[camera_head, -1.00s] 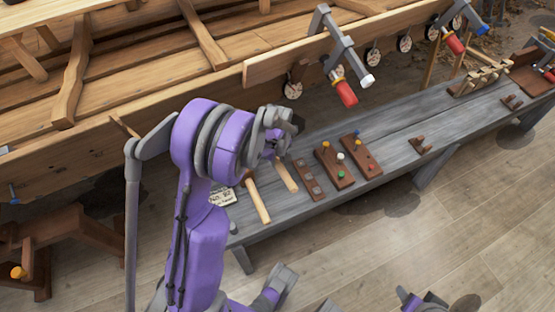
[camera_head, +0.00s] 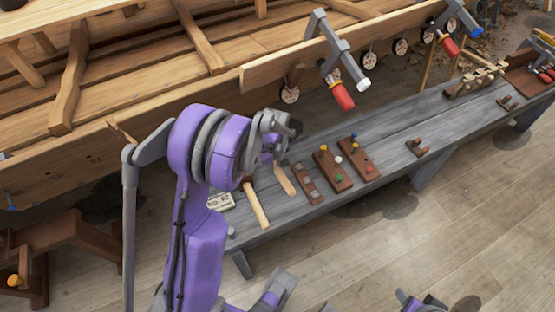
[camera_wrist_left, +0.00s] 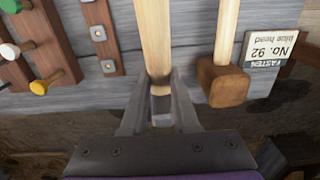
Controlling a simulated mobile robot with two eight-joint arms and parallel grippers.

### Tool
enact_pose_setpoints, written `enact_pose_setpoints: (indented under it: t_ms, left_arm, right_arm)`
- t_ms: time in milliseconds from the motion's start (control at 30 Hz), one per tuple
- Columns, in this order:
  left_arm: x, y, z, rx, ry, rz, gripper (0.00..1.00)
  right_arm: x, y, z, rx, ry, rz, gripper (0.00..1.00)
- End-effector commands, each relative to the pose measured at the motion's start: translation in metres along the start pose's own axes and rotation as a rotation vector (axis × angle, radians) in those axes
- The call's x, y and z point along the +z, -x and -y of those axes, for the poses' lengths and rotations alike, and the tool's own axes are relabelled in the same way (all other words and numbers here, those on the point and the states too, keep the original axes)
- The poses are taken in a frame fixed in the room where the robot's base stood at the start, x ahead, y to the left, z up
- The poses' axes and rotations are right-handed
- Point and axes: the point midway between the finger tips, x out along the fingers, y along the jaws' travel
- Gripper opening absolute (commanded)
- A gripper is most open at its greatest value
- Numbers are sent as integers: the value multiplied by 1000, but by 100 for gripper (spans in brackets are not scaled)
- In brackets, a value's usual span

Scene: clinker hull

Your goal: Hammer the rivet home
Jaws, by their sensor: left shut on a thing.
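My left gripper (camera_wrist_left: 158,105) is low over the near end of the bench and shut on a hammer with a pale wooden handle (camera_wrist_left: 155,35). The handle shows in the head view (camera_head: 284,180); the hammer's head is mostly hidden by the fingers. A blue-headed rivet (camera_head: 354,136) stands in the far brown peg board (camera_head: 371,172), among pegs with other colours. The near peg board (camera_head: 342,184) has yellow, white and green heads.
A mallet with a brown wooden head (camera_wrist_left: 225,82) lies beside the held hammer. A brown strip with metal plates (camera_head: 307,184) lies on its other side. The grey bench (camera_head: 400,130) runs along the planked hull (camera_head: 130,95), where red-handled clamps (camera_head: 342,96) hang out.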

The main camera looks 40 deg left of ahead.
Motion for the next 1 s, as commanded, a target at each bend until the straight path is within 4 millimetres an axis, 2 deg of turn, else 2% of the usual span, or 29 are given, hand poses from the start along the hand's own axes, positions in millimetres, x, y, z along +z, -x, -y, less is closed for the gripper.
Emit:
enact_pose_setpoints:
  t_ms: [267, 367, 767, 867, 1000]
  left_arm:
    - [0, 1, 0, 0, 0, 0, 0]
    - [0, 8, 0, 1, 0, -1, 0]
    - [0, 77, 0, 1, 0, -1, 0]
    - [7, 77, -16, -1, -96, 1, 0]
    - [16, 86, -38, -1, -238, 2, 0]
  right_arm:
    - [0, 0, 0, 0, 0, 0, 61]
    - [-2, 4, 0, 0, 0, -2, 61]
    - [-18, 37, 0, 0, 0, -13, 61]
    - [-14, 29, 0, 0, 0, -10, 61]
    - [-11, 24, 0, 0, 0, -9, 61]
